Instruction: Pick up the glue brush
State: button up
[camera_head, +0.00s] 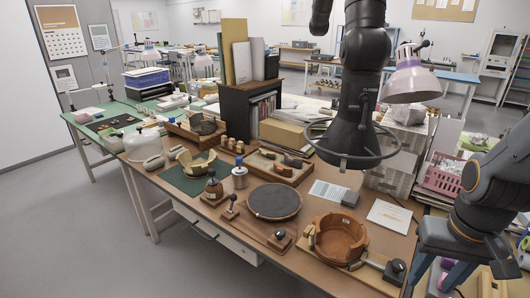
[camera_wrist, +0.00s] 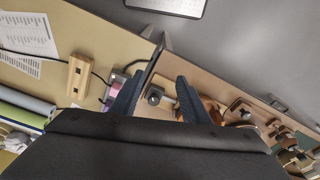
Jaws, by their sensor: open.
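I cannot make out the glue brush for sure in either view. A brown jar with a dark knob (camera_head: 213,187) and a pale bottle with a blue cap (camera_head: 239,176) stand at the left-middle of the workbench (camera_head: 330,196). My gripper (camera_head: 438,284) is at the lower right of the head view, beside the bench's right end. In the wrist view my gripper (camera_wrist: 157,88) is open, its two dark blue fingers apart with nothing held between them.
A black-knobbed device (camera_head: 395,270) sits beside a terracotta bowl (camera_head: 340,238) at the bench's front right; it also shows beyond the fingers in the wrist view (camera_wrist: 154,95). A dark round turntable (camera_head: 274,201) lies left of the bowl. A pink basket (camera_head: 441,177) stands right. Floor is free at front left.

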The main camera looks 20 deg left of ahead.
aim_at(213, 181)
jog(key=k, duration=0.5)
jog(key=u, duration=0.3)
jog(key=i, duration=0.35)
jog(key=u, duration=1.1)
